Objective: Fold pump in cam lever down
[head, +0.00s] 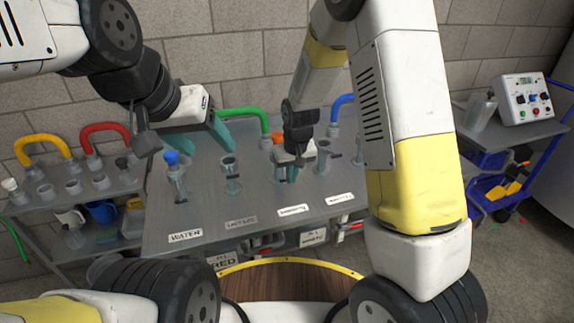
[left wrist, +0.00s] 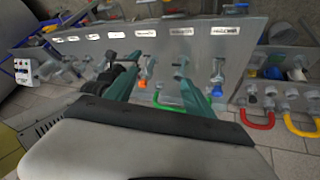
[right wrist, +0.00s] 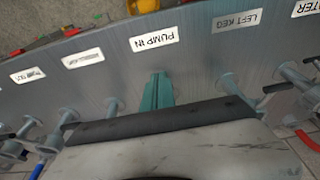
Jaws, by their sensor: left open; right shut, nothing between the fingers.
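The PUMP IN label (right wrist: 155,40) is on the grey panel (right wrist: 195,65), directly ahead of my right gripper (right wrist: 158,92) in the right wrist view. My right gripper is shut and empty, pointing down at the panel in the head view (head: 291,175). The pump in fitting and its cam lever are mostly hidden behind it, so the lever's position cannot be told. An orange piece (head: 280,138) shows just behind that gripper. My left gripper (head: 187,138) is open and empty above the panel's left rear; its spread fingers also show in the left wrist view (left wrist: 158,75).
The LEFT KEG fitting (head: 231,175) and the WATER fitting with a blue top (head: 172,158) stand to the left. Green (head: 245,117) and blue (head: 343,103) hoses arch behind the panel. A side shelf (head: 85,193) holds several fittings. A control box (head: 524,99) stands at right.

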